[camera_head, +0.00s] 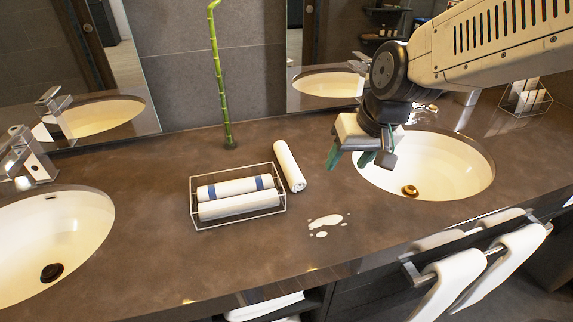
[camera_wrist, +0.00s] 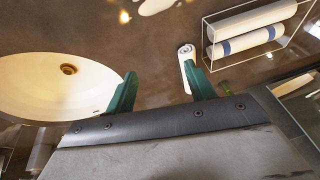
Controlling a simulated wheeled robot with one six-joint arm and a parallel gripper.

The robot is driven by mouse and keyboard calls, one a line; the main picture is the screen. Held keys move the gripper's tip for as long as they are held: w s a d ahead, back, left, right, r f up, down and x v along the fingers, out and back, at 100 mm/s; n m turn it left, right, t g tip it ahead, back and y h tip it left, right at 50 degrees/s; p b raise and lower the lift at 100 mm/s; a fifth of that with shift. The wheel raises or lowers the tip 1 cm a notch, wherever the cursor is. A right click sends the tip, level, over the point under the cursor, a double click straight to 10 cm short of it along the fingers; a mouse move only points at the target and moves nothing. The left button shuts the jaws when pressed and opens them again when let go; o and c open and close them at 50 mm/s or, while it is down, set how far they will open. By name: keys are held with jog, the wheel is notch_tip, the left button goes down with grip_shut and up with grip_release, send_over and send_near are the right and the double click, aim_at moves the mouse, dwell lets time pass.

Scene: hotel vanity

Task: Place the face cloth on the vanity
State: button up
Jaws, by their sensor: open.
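A rolled white face cloth (camera_head: 289,166) lies on the brown vanity top (camera_head: 150,215), just right of a wire basket. It also shows in the wrist view (camera_wrist: 186,66), partly hidden behind one green finger. My gripper (camera_head: 352,158) hangs above the vanity near the left rim of the right sink, to the right of the rolled cloth. Its two green fingers stand wide apart in the wrist view (camera_wrist: 160,92), with nothing between them.
White spilled liquid (camera_head: 326,221) lies in front of the loose roll. A bamboo stalk (camera_head: 220,90) stands behind. Sinks lie left (camera_head: 45,240) and right (camera_head: 440,165). Towels (camera_head: 505,262) hang at the front right.

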send_near(299, 176)
notch_tip(299, 176, down, 3)
jog(key=shift+t+y, duration=0.3)
jog(key=x, duration=0.7)
jog(key=shift+w+a+f, duration=0.15)
jog(key=shift+w+f, duration=0.1)
jog(key=shift+f, duration=0.05)
jog(key=c, duration=0.8)
